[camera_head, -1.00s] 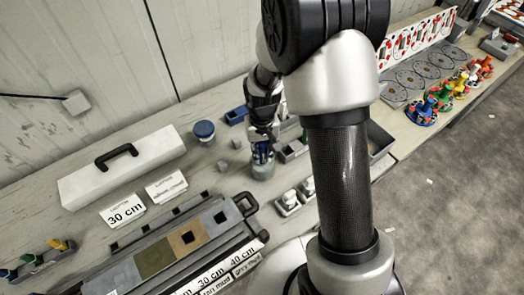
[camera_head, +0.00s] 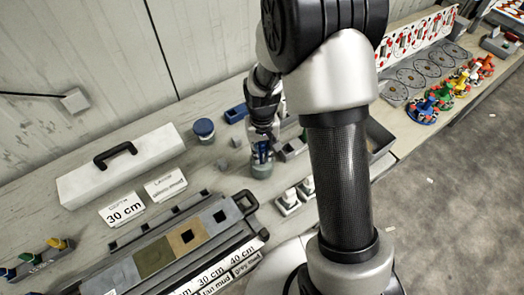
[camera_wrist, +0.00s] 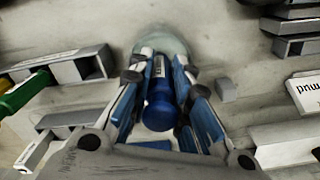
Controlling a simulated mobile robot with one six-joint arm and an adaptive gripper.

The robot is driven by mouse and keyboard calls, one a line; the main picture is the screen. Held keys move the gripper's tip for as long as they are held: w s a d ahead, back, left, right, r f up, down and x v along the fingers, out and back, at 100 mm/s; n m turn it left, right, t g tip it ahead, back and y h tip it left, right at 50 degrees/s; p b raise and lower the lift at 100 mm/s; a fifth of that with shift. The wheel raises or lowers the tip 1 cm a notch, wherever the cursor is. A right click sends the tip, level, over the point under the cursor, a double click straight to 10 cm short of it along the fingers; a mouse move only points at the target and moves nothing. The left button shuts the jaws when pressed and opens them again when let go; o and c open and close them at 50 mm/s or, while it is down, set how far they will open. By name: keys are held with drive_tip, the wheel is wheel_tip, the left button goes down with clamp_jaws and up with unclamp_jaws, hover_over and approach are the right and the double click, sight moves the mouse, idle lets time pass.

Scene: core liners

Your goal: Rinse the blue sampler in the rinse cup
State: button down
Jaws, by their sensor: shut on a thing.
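The blue sampler (camera_wrist: 160,110) is between the fingers of my gripper (camera_wrist: 160,75) in the wrist view, and they are shut on it. Its far end points into the pale translucent rinse cup (camera_wrist: 172,42). In the head view my gripper (camera_head: 261,146) points down over the rinse cup (camera_head: 262,170), which stands on the bench. The sampler's lower end appears to be at or inside the cup's mouth. The fingers hide much of it, so I cannot tell how deep it is.
A blue-lidded jar (camera_head: 204,130) and a blue bin (camera_head: 237,114) stand behind the cup. Small grey blocks lie near it. The core tray (camera_head: 155,257) is at front left, a white case (camera_head: 121,172) at left. Coloured samplers (camera_head: 421,108) stand at right.

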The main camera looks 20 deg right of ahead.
drive_tip(key=shift+r, duration=0.5)
drive_tip(key=shift+f, duration=0.15)
drive_tip(key=shift+f+b, duration=0.35)
drive_tip(key=shift+f, duration=0.25)
drive_tip(key=shift+r, duration=0.1)
drive_tip(key=shift+r+p, duration=0.6)
drive_tip(key=shift+r, duration=0.05)
